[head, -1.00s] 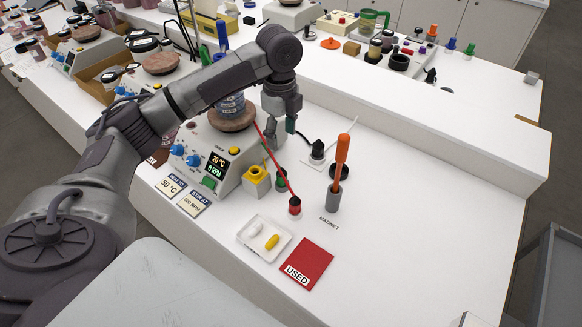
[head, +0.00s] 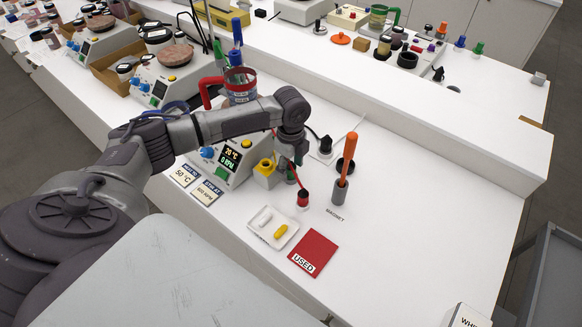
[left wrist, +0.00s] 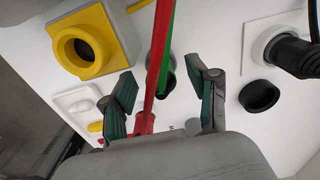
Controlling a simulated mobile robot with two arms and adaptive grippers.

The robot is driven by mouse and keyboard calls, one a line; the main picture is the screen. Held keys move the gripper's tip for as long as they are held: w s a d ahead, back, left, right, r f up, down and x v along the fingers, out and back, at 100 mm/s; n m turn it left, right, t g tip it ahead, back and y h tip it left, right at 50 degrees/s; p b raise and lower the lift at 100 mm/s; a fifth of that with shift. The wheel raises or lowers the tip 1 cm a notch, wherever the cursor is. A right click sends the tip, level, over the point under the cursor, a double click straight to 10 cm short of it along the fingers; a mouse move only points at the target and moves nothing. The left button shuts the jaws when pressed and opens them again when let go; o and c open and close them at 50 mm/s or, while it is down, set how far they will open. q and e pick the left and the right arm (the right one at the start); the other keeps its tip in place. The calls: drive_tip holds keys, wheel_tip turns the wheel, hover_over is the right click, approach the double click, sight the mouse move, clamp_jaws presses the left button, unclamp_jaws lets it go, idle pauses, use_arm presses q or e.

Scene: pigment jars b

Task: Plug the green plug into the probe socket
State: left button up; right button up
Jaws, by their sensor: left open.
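The green plug (head: 291,177) stands on the white bench between the yellow socket block and the red plug (head: 302,199). In the left wrist view its green lead (left wrist: 164,60) runs down to a dark round base, and the red lead (left wrist: 156,65) crosses beside it. The yellow block (head: 266,170) has a round dark hole, clear in the left wrist view (left wrist: 85,48); I see no label marking it as the probe socket. My left gripper (left wrist: 165,98) is open and low over the green plug, a finger on either side. My right gripper is out of view.
The hotplate (head: 232,160) and its red-handled beaker stand left of the gripper. An orange-handled rod (head: 347,155) stands upright in a grey holder to the right. In front are a capsule tray (head: 272,228) and a red USED mat (head: 314,250). Free bench lies to the right.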

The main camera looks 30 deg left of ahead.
use_arm(q)
clamp_jaws()
idle(0.3)
